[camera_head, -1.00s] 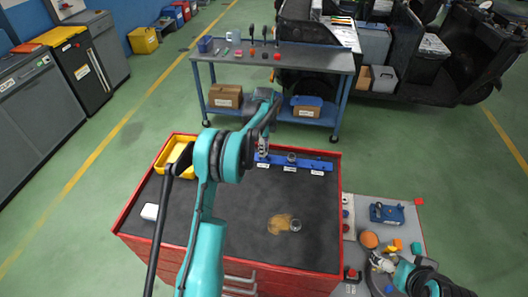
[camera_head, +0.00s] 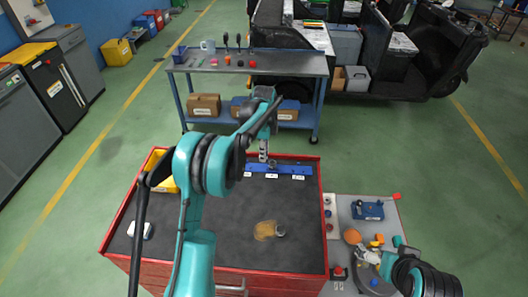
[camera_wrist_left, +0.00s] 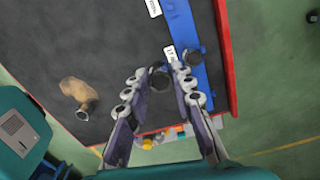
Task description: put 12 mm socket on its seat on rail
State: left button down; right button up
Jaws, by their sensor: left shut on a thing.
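My left gripper (camera_head: 263,156) is over the left part of the blue rail (camera_head: 297,170). In the left wrist view its fingers (camera_wrist_left: 160,77) are shut on a dark round socket (camera_wrist_left: 160,80), beside the rail (camera_wrist_left: 198,40). I cannot read its size or tell its height above the rail. Another socket (camera_wrist_left: 192,57) stands on the rail, just right of the fingertips. A loose socket (camera_head: 280,231) lies on the dark mat by a brown patch; it also shows in the left wrist view (camera_wrist_left: 82,115). My right gripper (camera_head: 368,257) is low at the right, its jaws unclear.
The red cabinet (camera_head: 322,215) has a raised rim beside the rail. A yellow bin (camera_head: 164,183) is partly behind my left arm. A side table (camera_head: 385,230) at the right holds a blue device and an orange ball (camera_head: 352,236). The mat's middle is mostly clear.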

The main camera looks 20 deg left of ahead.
pick_arm(q)
jog(key=w+a+f+p, duration=0.25)
jog(key=a+p, duration=0.35)
jog(key=a, duration=0.3)
jog(key=shift+w+a+f+b, duration=0.15)
jog(key=shift+f+b, duration=0.25)
jog(key=shift+f, duration=0.75)
jog(key=shift+w+a+f+b, duration=0.1)
jog(key=shift+f+b, duration=0.3)
jog(key=shift+f, duration=0.75)
jog(key=shift+f+b, duration=0.6)
jog(key=shift+f, duration=0.1)
pick_arm(e)
jog(key=shift+a+r, duration=0.1)
jog(key=shift+r, duration=2.15)
pick_arm(q)
jog(key=shift+r+b, duration=0.1)
jog(key=shift+b, duration=0.65)
pick_arm(e)
jog(key=shift+f, duration=0.75)
jog(key=shift+f, duration=0.15)
pick_arm(q)
jog(key=shift+f+b, duration=0.45)
jog(key=shift+b, duration=0.05)
pick_arm(e)
jog(key=shift+f, duration=0.35)
